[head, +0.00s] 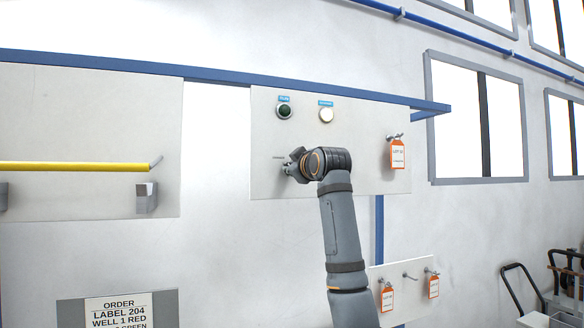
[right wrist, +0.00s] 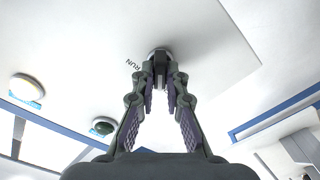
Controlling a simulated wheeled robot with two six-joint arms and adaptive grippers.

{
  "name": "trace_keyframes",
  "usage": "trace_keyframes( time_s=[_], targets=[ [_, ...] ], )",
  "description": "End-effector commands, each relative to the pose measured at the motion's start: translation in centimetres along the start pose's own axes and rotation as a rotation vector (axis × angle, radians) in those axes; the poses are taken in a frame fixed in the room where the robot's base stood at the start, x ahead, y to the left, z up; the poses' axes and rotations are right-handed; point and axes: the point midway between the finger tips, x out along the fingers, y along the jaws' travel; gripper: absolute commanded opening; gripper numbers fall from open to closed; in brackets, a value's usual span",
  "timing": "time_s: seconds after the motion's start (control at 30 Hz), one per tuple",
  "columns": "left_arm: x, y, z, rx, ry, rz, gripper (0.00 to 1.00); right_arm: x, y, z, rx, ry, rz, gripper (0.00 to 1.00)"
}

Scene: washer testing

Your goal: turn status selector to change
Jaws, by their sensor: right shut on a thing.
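The status selector (right wrist: 160,54) is a small round knob on the white panel, partly hidden by my fingers in the right wrist view. The word "RUN" is printed beside it; no other selector label is readable. My right gripper (right wrist: 161,72) is shut on the selector, with its fingertips at the knob. In the head view my right gripper (head: 289,166) reaches the lower left part of the panel (head: 350,180) and hides most of the knob. My left gripper is not in view.
A dark green button (head: 284,111) and a white lamp (head: 326,115) sit above the selector. An orange tag (head: 397,153) hangs at the panel's right. A yellow bar (head: 75,167) crosses the left panel. An order sign (head: 117,311) stands below left.

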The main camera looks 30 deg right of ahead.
Motion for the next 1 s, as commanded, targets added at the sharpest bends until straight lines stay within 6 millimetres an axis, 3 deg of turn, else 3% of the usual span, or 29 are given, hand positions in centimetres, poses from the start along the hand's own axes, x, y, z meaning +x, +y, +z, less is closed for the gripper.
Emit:
trace_keyframes(
  time_s=[0.47, 0.5, 0.63, 1.0],
  targets=[
    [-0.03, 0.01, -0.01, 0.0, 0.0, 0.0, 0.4, 0.04, -0.1, 0.09, -0.014, -0.002, -0.002, 0.0],
    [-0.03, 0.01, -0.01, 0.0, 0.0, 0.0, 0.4, 0.04, -0.1, 0.09, -0.014, -0.002, -0.002, 0.16],
    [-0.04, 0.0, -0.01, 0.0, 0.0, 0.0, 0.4, 0.04, -0.09, 0.07, -0.013, -0.002, -0.002, 0.34],
    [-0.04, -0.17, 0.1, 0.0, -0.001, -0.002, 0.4, -0.51, 0.02, 0.01, -0.012, 0.0, 0.001, 0.35]
  ],
)
